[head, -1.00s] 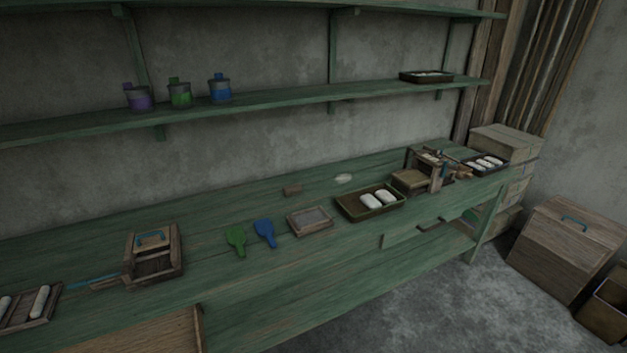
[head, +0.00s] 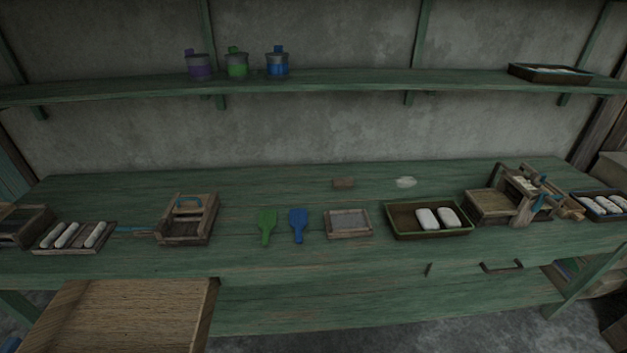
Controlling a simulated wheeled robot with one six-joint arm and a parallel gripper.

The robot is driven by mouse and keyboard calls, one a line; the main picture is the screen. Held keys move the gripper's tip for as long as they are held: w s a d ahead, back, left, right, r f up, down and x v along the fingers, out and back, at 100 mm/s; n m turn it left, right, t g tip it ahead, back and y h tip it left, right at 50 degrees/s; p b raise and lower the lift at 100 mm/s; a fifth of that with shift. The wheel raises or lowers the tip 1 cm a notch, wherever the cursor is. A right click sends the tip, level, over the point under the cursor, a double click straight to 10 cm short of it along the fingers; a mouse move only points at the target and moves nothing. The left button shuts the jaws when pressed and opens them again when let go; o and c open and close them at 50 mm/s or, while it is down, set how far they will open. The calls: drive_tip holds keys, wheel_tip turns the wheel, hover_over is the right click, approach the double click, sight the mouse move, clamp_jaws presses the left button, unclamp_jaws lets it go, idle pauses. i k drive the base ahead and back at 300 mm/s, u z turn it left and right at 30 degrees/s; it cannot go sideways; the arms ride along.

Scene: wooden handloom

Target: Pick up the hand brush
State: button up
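No thing on the green bench (head: 330,262) shows clearly as a hand brush. A green paddle (head: 267,226) and a blue paddle (head: 298,225) lie side by side near the middle. My gripper is not in view.
A wooden box with a blue handle (head: 187,219), a small framed tray (head: 348,223), a dark tray with two white blocks (head: 402,220) and a wooden device (head: 505,200) stand along the bench. A shelf (head: 340,84) with three tins runs above. A wooden panel (head: 125,318) juts out front left.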

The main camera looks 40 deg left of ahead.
sight(338, 182)
drive_tip(key=u, duration=0.95)
drive_tip(key=i, duration=0.85)
drive_tip(key=u, duration=0.95)
drive_tip(key=i, duration=0.5)
